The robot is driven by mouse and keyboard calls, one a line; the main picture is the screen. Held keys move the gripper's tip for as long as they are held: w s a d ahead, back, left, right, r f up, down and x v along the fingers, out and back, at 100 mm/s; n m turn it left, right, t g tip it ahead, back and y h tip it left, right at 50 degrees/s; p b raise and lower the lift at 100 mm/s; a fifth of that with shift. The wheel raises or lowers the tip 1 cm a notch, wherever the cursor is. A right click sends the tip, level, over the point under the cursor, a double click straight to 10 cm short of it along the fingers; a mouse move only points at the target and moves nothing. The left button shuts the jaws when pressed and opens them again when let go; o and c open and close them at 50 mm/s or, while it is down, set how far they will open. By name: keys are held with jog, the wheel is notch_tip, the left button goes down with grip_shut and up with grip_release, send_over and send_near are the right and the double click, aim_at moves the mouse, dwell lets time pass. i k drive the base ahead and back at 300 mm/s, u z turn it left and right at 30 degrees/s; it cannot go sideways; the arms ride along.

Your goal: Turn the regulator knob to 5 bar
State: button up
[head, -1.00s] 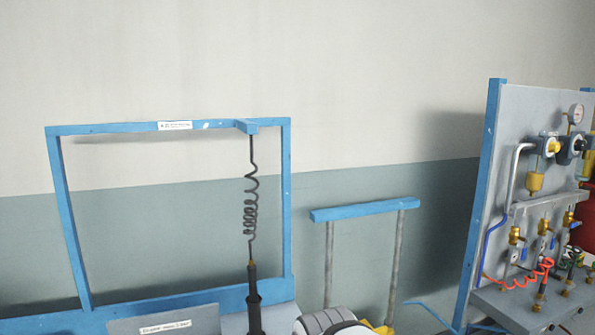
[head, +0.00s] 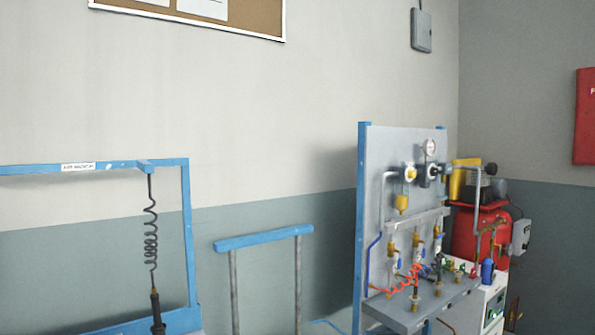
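The regulator (head: 429,172) is on the upright grey panel (head: 380,144) at the right of the head view. It has a dark round body, which seems to include the knob. A round white gauge (head: 429,147) sits just above it. The gauge's needle and marks are too small to read. A unit with a yellow centre (head: 410,173) and a yellow bowl (head: 402,203) is just left of the regulator. My gripper is not in view.
A grey shelf (head: 412,313) with fittings and a red coiled hose (head: 403,284) juts out below the panel. A red tank (head: 467,240) stands behind it. Blue frames (head: 187,240) and a blue-topped rail (head: 262,238) stand to the left.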

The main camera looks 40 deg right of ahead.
aim_at(434, 171)
jog(key=u, duration=0.2)
jog(key=k, duration=1.3)
jog(key=z, duration=1.75)
jog(key=i, duration=1.2)
jog(key=z, duration=0.6)
jog(key=i, duration=0.9)
jog(key=z, duration=0.25)
